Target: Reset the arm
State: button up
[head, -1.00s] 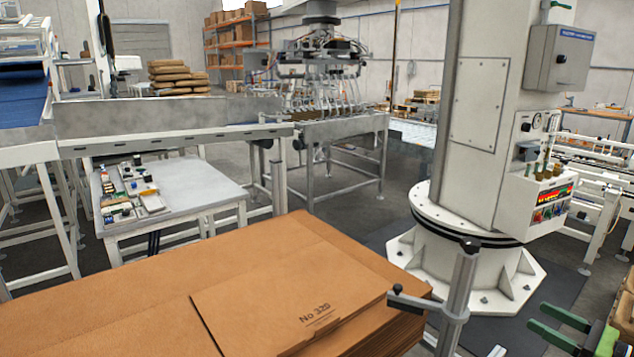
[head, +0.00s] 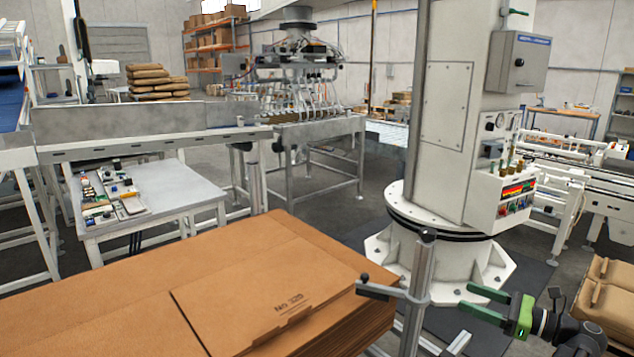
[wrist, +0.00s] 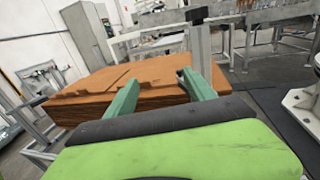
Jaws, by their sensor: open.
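My gripper (head: 480,304) shows at the lower right of the head view, with two green fingers spread apart and nothing between them. It points left toward the grey metal post (head: 419,290) beside the cardboard stack. In the wrist view my gripper (wrist: 156,92) is open and empty, its fingers pointing toward the cardboard stack (wrist: 85,95). From this view I cannot tell whether the fingers touch the post.
A stack of flat cardboard sheets (head: 110,290) fills the lower left. The white palletizer column (head: 455,130) stands behind my gripper. Brown sacks (head: 603,300) lie at the right edge. A small table (head: 175,190) holds parts. Grey floor shows around the column's base.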

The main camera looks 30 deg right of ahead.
jog(key=w+a+f+n+g+y+p, duration=0.1)
jog(key=w+a+n+g+y+p, duration=0.2)
jog(key=w+a, duration=0.9)
jog(key=w+a+n+g+y+p, duration=0.1)
jog(key=w+a+n+g+y, duration=0.5)
jog(key=a, duration=1)
jog(key=a+f+n+g+h+p, duration=0.1)
jog(key=a+f+n+g+h, duration=0.25)
jog(key=a, duration=0.65)
jog(key=a+f+n+g+h+p, duration=0.2)
jog(key=a+f+n+h, duration=0.25)
jog(key=a, duration=0.45)
jog(key=a+f+n+g+h+p, duration=0.1)
jog(key=a+f+n+g+h, duration=0.3)
jog(key=a, duration=0.6)
jog(key=w+d+f+n+t+h, duration=0.1)
jog(key=d+n+h, duration=0.3)
jog(key=d+n, duration=0.5)
jog(key=shift+w+d+f+n+t+h, duration=0.3)
jog(key=shift+d+f+n+t+h, duration=0.1)
jog(key=shift+f+t, duration=0.3)
jog(key=shift+a, duration=0.1)
